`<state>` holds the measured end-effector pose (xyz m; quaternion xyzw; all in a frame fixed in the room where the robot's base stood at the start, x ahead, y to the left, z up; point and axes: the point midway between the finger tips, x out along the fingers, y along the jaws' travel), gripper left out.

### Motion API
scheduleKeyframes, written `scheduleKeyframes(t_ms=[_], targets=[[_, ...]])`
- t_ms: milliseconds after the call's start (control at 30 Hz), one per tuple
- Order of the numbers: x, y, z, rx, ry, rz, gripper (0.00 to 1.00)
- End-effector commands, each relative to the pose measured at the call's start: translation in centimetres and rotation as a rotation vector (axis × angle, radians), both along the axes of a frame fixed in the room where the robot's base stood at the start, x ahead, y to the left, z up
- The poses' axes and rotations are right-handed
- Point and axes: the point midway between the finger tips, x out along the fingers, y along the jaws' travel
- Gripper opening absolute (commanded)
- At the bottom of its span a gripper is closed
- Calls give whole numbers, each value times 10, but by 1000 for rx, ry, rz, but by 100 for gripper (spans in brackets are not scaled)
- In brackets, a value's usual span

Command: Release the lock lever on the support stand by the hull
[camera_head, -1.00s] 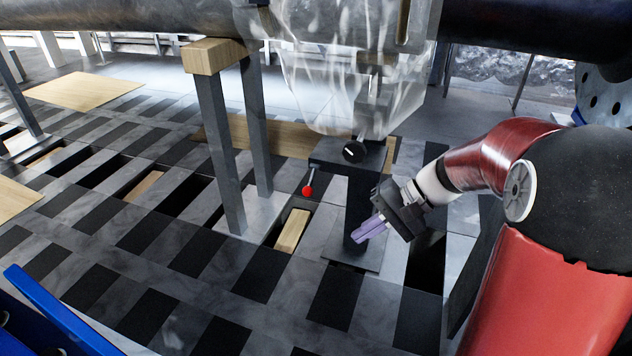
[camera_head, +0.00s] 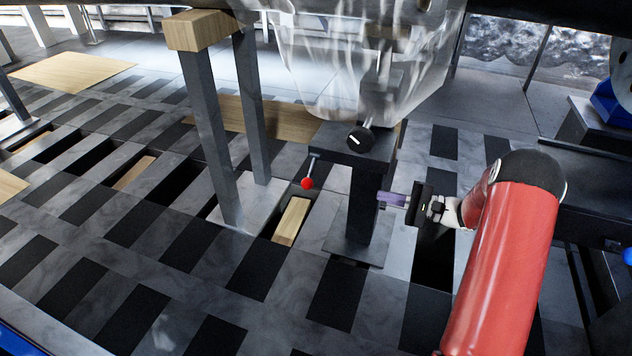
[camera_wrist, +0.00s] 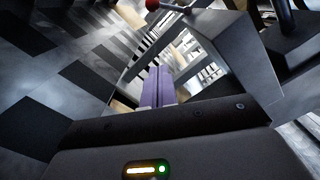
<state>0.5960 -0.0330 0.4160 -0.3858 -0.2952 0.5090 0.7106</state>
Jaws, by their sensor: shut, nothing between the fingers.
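The support stand (camera_head: 362,205) is a dark post on a square base plate, with a flat top block under the wrapped hull part. Its lock lever (camera_head: 307,183) is a thin rod with a red ball, hanging down at the left side of the top block. The red ball also shows at the top of the wrist view (camera_wrist: 153,5). My gripper (camera_head: 381,197), with purple fingers, is shut and empty. It points left, just right of the post in the head view, below the top block. The lever is on the far side of the post from it, apart from the fingers.
A grey two-legged trestle with a wooden block (camera_head: 197,30) stands left of the stand. The floor has open slots, one holding a wooden bar (camera_head: 291,221). Clear plastic wrap (camera_head: 370,60) hangs above the stand. A black round knob (camera_head: 359,139) sits on the top block.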

Motion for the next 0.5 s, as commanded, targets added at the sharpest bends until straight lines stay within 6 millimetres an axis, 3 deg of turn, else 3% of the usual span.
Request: scheduleKeyframes(t_ms=[267, 500], targets=[[0, 3, 0, -1, 0, 3, 0], [9, 34, 1, -2, 2, 7, 0]])
